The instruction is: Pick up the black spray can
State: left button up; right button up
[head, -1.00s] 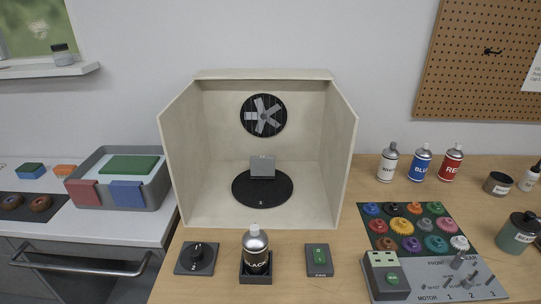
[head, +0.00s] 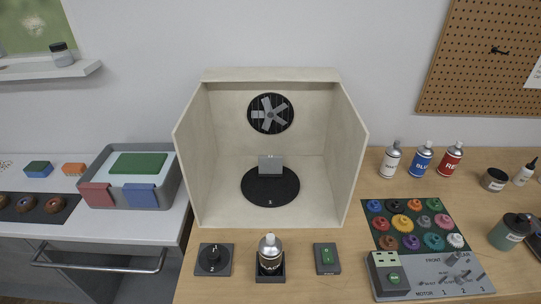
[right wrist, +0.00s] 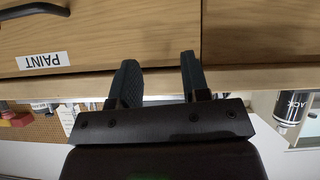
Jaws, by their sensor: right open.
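The black spray can (head: 270,256) stands upright in a small dark square holder (head: 271,275) at the front of the wooden table, in front of the open booth. Its silver top faces up. In the right wrist view, which looks upside down, part of a can lettered "ACK" (right wrist: 290,108) shows at the right edge. My right gripper (right wrist: 158,75) is open and empty in that view, below the table edge and in front of a drawer labelled PAINT, apart from the can. Neither gripper shows in the head view.
A dial block (head: 213,259) and a green-button block (head: 327,258) flank the holder closely. The booth (head: 210,150) stands behind. White, blue and red cans (head: 421,162) stand at the back right. A motor panel (head: 450,277) lies front right.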

aim_at(269, 257)
jog(key=k+l, duration=0.3)
jog(key=l, duration=0.15)
jog(key=k+l, duration=0.25)
jog(key=l, duration=0.2)
jog(key=k+l, duration=0.3)
jog(key=l, duration=0.15)
jog(key=k+l, duration=0.25)
jog(key=l, duration=0.2)
jog(key=k+l, duration=0.3)
jog(key=l, duration=0.15)
jog(key=k+l, duration=0.3)
jog(key=l, duration=0.15)
jog(key=j, duration=0.6)
